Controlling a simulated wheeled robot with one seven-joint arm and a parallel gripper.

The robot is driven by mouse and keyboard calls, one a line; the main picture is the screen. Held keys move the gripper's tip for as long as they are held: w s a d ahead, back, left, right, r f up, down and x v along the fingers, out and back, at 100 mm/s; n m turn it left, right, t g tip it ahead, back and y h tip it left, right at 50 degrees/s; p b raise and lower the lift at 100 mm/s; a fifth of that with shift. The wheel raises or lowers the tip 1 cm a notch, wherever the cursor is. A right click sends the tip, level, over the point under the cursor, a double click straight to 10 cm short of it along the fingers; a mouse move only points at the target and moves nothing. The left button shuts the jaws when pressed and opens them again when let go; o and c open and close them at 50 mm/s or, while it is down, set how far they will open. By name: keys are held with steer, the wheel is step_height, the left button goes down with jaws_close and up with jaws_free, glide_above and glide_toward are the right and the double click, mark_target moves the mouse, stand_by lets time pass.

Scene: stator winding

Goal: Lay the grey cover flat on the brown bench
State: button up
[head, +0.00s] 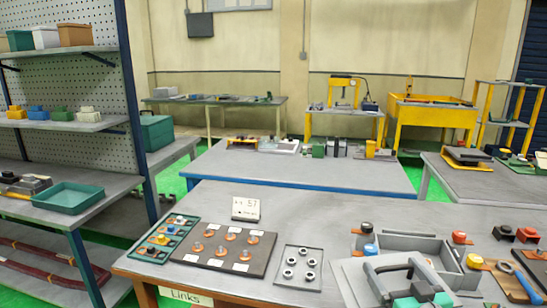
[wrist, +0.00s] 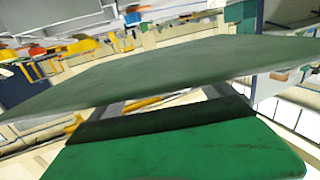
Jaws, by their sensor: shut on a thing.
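The brown bench (head: 150,275) is the nearest one in the head view, with a grey top, brown front edge and a "Links" label. The grey cover (head: 352,284) appears as a light flat panel at its lower right, partly hidden by my gripper (head: 420,292). In the wrist view the cover (wrist: 170,72) is a dark, thin sheet spanning the picture and looking tilted. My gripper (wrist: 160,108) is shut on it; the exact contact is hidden. I cannot tell the gap between cover and bench.
On the bench stand a green tray (head: 164,240), a dark board with knobs (head: 222,246), a grey plate with rings (head: 299,266), a number card (head: 246,208) and a grey compartment box (head: 415,247). Red and black buttons crowd the right. A bare strip runs behind the boards.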

steer(key=w+a+f+n+y, duration=0.1)
steer(key=w+a+f+y, duration=0.1)
steer(key=a+f, duration=0.3)
steer(key=w+a+f+n+y, duration=0.2)
steer(key=w+a+f, duration=0.2)
steer(key=a, duration=0.6)
steer(key=shift+a+f+g+y, duration=0.15)
steer(key=shift+f+g+y, duration=0.2)
steer(key=shift+f, duration=0.4)
steer(key=shift+w, duration=0.15)
steer(key=shift+r, duration=0.1)
